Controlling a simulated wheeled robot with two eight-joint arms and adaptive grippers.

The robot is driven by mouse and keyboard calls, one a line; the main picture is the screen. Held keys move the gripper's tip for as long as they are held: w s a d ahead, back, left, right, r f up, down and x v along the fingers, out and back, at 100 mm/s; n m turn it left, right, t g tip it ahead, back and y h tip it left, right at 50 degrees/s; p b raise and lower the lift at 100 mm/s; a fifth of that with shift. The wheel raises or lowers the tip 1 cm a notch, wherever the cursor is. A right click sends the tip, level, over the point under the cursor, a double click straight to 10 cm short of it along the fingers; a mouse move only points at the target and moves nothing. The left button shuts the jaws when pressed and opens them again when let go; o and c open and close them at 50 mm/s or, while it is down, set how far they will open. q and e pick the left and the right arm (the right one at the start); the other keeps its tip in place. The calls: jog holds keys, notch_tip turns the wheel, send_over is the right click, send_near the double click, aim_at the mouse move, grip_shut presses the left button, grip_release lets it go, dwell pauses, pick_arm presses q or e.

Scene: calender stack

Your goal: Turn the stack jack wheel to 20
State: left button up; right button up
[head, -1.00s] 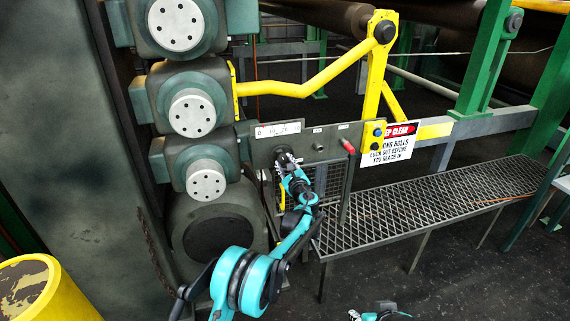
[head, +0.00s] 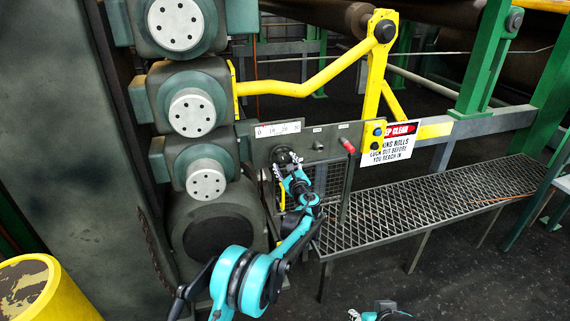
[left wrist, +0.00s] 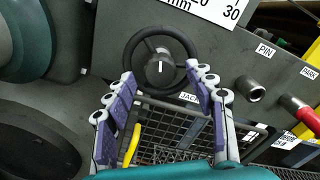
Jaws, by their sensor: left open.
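The jack wheel is a black handwheel (left wrist: 162,62) with a white mark pointing up on its hub. It sits above a "JACK" label (left wrist: 189,97) on the grey panel (left wrist: 115,45). In the head view the wheel (head: 286,155) shows just above my left gripper (head: 292,175). The left wrist view shows my left gripper (left wrist: 166,80) open, its two purple-padded fingers on either side of the wheel's lower part. I cannot tell whether they touch the rim. A scale plate (head: 278,129) is above the wheel. Only a small part of my right arm (head: 380,314) shows at the bottom edge.
Right of the wheel are a "PIN" socket (left wrist: 250,88) and a red-ended handle (head: 346,145). A wire mesh guard (left wrist: 165,130) is below the panel. Teal roll housings (head: 195,110) stand close on the left. A grating walkway (head: 430,205) extends to the right.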

pick_arm(q)
jog(key=v, duration=1.1)
jog(key=shift+s, duration=0.2)
jog(key=shift+d, duration=0.1)
